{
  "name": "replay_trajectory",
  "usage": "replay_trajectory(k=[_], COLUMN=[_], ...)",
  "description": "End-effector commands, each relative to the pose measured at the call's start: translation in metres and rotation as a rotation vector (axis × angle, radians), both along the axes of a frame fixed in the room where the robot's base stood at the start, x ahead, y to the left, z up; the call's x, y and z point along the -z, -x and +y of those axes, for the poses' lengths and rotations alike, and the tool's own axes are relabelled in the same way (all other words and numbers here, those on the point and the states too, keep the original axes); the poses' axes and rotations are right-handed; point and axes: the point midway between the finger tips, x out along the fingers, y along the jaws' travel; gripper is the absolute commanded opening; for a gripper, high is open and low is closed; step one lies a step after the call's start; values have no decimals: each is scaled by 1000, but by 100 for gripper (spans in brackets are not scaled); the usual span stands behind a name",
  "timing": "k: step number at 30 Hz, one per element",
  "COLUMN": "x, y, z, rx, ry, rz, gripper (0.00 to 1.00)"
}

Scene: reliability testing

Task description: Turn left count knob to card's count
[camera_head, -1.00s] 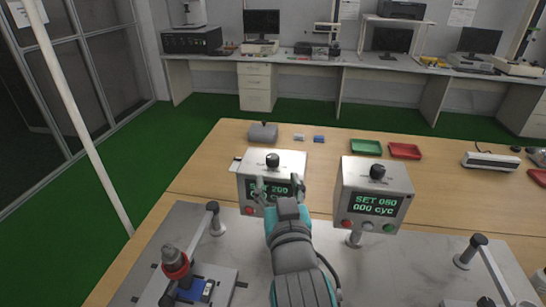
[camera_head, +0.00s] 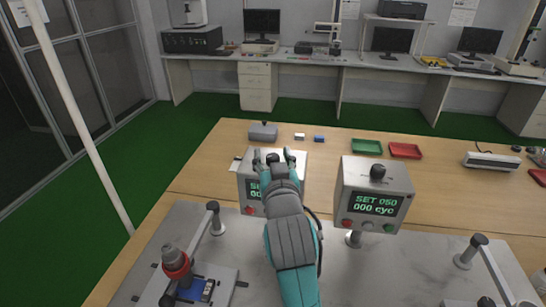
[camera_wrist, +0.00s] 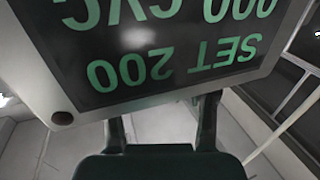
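The left counter box (camera_head: 243,186) stands on the bench, its display partly covered by my arm. The upside-down wrist view shows its display (camera_wrist: 135,45) with "SET 200" and a zero count partly cut off. Its dark left knob (camera_head: 273,158) is on top, between my fingers. My gripper (camera_head: 273,156) is open, its fingers spread on either side of the knob; I cannot tell if they touch it. The fingers also show in the wrist view (camera_wrist: 162,120), wide apart; the knob is hidden there. A small pale card (camera_head: 236,164) seems to be at the box's left side, unreadable.
The right counter box (camera_head: 345,186) reads "SET 050, 000 cyc" and has a knob (camera_head: 378,172) on top. A grey device (camera_head: 263,131), a green tray (camera_head: 367,147) and a red tray (camera_head: 405,151) lie behind. Lever fixtures (camera_head: 213,215) stand on the front plate.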

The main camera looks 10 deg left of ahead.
Motion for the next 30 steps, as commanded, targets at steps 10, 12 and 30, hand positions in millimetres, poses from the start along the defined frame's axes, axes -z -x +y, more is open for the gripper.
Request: replay_trajectory(k=[10, 12, 30], x=[0, 0, 1], y=[0, 0, -1], z=[0, 0, 2], rx=[1, 10, 306], ry=[0, 1, 3], rz=[0, 1, 4], gripper=[0, 0, 0])
